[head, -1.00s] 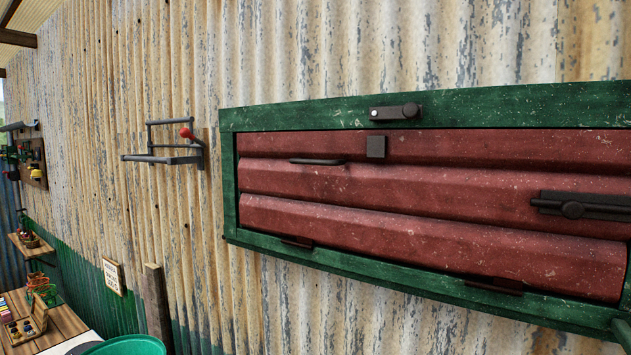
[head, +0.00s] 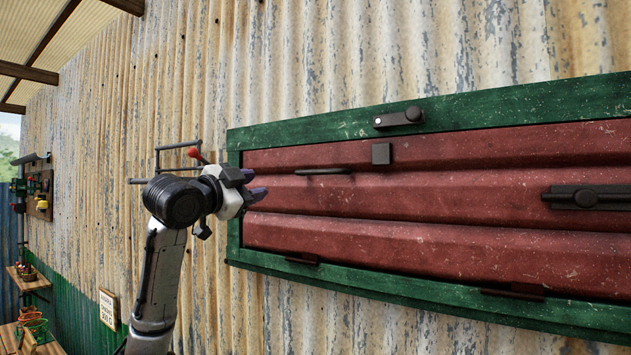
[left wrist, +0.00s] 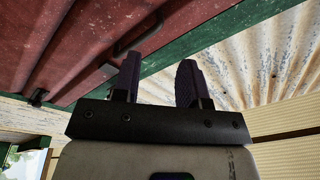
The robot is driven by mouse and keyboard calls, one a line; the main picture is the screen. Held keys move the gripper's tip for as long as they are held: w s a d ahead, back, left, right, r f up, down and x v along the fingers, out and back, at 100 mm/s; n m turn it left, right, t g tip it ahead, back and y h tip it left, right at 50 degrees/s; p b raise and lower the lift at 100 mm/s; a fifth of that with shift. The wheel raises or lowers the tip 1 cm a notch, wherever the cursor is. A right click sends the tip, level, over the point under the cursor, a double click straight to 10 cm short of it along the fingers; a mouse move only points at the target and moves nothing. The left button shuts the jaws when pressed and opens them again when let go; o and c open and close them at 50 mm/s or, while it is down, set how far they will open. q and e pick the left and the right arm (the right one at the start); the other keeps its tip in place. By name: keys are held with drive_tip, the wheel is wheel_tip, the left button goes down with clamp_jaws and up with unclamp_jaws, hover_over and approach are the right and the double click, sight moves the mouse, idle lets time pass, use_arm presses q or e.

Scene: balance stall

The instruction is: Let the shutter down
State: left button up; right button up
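The red ribbed shutter (head: 400,240) lies flat within its green frame (head: 330,130). It has a dark bar handle (head: 323,171) at upper left and a dark block (head: 380,153) near its top edge. A dark turn latch (head: 398,118) lies sideways on the frame's top above that block. A dark bolt (head: 588,197) sits at the right. My left gripper (head: 256,185) is open and empty, just left of the handle and apart from it. The left wrist view shows its fingers (left wrist: 160,80) spread, with the shutter (left wrist: 50,50) and handle (left wrist: 138,35) beyond. My right gripper is not in view.
Dark hinges (head: 302,259) show along the shutter's lower edge. A metal wall bracket with a red knob (head: 193,152) is behind my left arm. A sign (head: 108,308) and a tool board (head: 40,195) are on the corrugated wall at left. The space before the shutter's middle looks clear.

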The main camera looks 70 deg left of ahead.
sight(313, 172)
use_arm(q)
drive_tip(key=w+r+m+t+h+p, duration=0.1)
drive_tip(key=w+m+h+p, duration=0.1)
drive_tip(key=w+m, duration=0.2)
drive_tip(key=w+a+r+m+t+h+p, duration=0.1)
drive_tip(key=w+m+h+p, duration=0.1)
drive_tip(key=w+m+p, duration=0.1)
drive_tip(key=w+a+r+m+t+h+p, duration=0.1)
drive_tip(key=w+m+h+p, duration=0.1)
drive_tip(key=w+m, duration=0.4)
drive_tip(key=shift+r+t, duration=0.15)
drive_tip(key=shift+t, duration=0.15)
drive_tip(key=shift+p+x, duration=0.65)
drive_tip(key=shift+x, duration=0.2)
drive_tip(key=shift+d+f, duration=0.1)
drive_tip(key=shift+f, duration=0.1)
drive_tip(key=shift+c, duration=0.3)
clamp_jaws()
